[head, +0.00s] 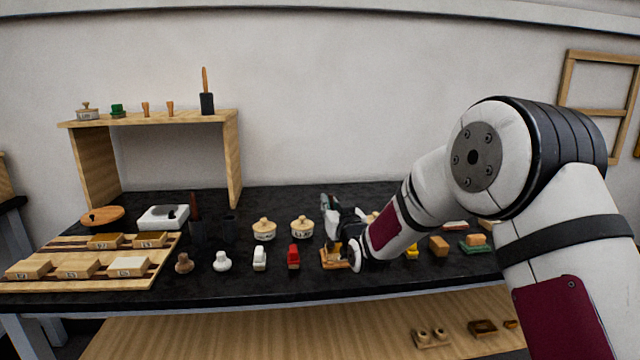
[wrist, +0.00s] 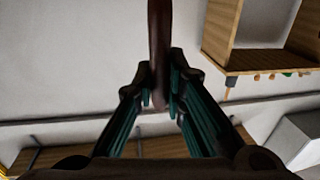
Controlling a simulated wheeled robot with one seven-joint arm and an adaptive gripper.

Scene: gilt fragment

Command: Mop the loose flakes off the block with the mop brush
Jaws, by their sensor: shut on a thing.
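My gripper (wrist: 160,95) is shut on a slim dark brown handle (wrist: 160,35), which I take to be the mop brush's; its bristle end is out of the wrist view. In the head view my gripper (head: 332,210) is over the black table, right of the lidded pots, partly hidden by my own wrist. I cannot make out the brush there. A small wooden piece (head: 333,260) on the table, just below my gripper in the picture, may be the block. It is partly covered by my wrist, and no loose flakes can be made out.
The black table (head: 270,285) holds a wooden tray (head: 140,275) of labelled blocks at left, lidded pots (head: 264,231), a red-topped item (head: 293,257) and small blocks (head: 438,246) at right. A wooden shelf (head: 232,160) stands at back left. The front edge strip is clear.

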